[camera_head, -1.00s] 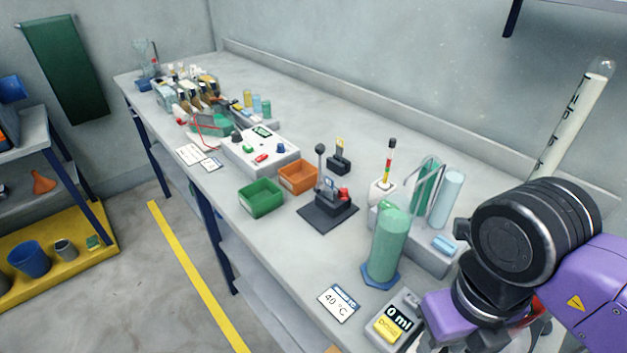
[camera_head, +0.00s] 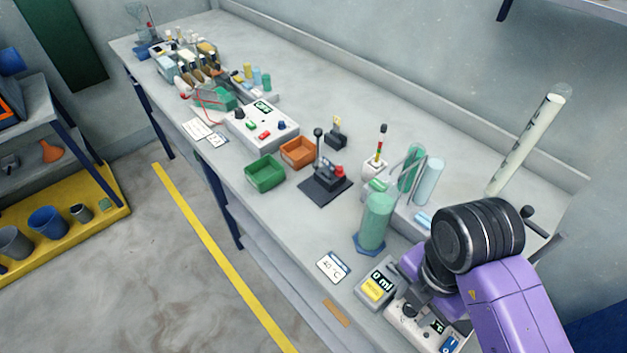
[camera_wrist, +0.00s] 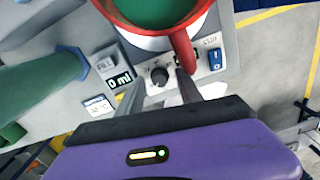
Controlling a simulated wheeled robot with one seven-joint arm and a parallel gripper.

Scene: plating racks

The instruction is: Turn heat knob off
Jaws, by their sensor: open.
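The heater unit (camera_head: 404,322) is a white box at the near end of the bench, partly covered by my arm. It carries a dark knob (camera_head: 408,311), a small display (camera_head: 437,327) and a blue switch (camera_head: 448,345). In the wrist view the black knob (camera_wrist: 160,76) sits on the white front panel, with the blue switch (camera_wrist: 215,59) to its right. My gripper (camera_wrist: 159,86) is open, its two grey fingers on either side of the knob in the picture. Contact with the knob cannot be told. A red-rimmed vessel with green contents (camera_wrist: 158,12) is just beyond the knob.
The bench middle holds trays and a white power box (camera_head: 262,128).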

